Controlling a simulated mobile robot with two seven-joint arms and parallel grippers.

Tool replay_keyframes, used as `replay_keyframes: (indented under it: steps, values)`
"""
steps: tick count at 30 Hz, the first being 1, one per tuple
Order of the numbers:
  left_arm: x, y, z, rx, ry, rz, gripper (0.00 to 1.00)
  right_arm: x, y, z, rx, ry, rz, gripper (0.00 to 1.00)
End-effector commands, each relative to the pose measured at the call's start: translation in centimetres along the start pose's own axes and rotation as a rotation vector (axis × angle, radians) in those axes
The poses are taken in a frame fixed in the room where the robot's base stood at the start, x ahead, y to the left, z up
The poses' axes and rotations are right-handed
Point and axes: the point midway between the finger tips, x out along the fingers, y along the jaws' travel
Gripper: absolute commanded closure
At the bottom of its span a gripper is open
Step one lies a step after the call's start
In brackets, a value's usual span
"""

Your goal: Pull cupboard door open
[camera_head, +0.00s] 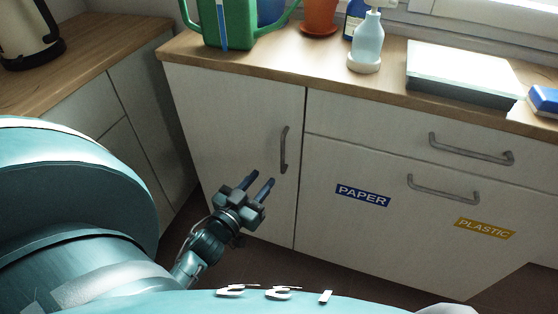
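The white cupboard door (235,130) is under the left part of the counter and looks closed. Its grey vertical handle (284,150) is near its right edge. My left gripper (260,179) is open and empty, in front of the door's lower half. It is a little below and left of the handle, with its two fingers pointing up and to the right, apart from the handle as seen here. My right gripper is not in view.
To the right are a drawer with a horizontal handle (470,150) and a front with PAPER (363,195) and PLASTIC (485,229) labels. The wooden counter (300,62) holds a green watering can (238,20), a spray bottle (368,45) and a grey-white box (462,72). Dark floor shows below.

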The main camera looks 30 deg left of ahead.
Motion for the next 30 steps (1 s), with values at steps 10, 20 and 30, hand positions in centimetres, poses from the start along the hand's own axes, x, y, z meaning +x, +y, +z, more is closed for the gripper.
replay_keyframes:
  steps: [10, 20, 30]
  values:
    - [6.8, 0.0, 0.0, 0.001, 0.001, 0.0, 0.67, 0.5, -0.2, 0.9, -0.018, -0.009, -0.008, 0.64]
    - [8.6, 0.0, 0.0, 0.0, -0.001, -0.001, 0.67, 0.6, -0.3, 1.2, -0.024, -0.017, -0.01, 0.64]
    - [8.6, 0.0, 0.0, 0.0, -0.001, 0.0, 0.81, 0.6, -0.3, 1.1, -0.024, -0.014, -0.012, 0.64]
